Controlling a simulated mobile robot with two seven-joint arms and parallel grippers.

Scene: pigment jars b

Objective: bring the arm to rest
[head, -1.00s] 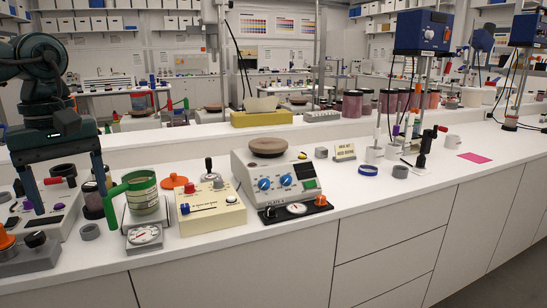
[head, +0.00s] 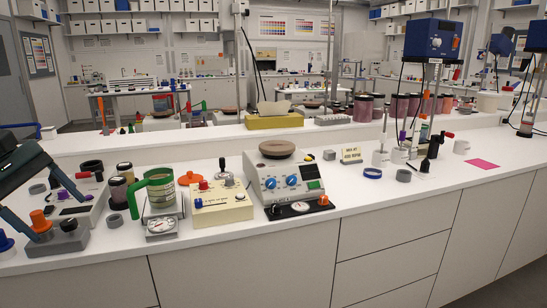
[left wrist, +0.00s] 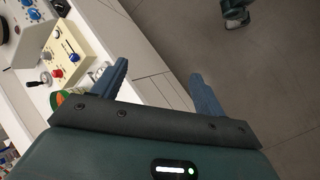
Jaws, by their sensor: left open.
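My left gripper (head: 62,222) is at the left edge of the head view, over the left end of the white bench. Its two blue fingers are spread and nothing is between them. In the left wrist view the open fingers (left wrist: 158,70) point past the bench front to the grey floor. Most of my left arm is outside the head view.
On the bench (head: 395,205) stand a green-handled jug (head: 161,190) on a dial scale, a cream control box (head: 222,203) and a hotplate unit (head: 290,180). An orange-knobbed grey block (head: 70,240) is close to the fingers. The floor in front is clear.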

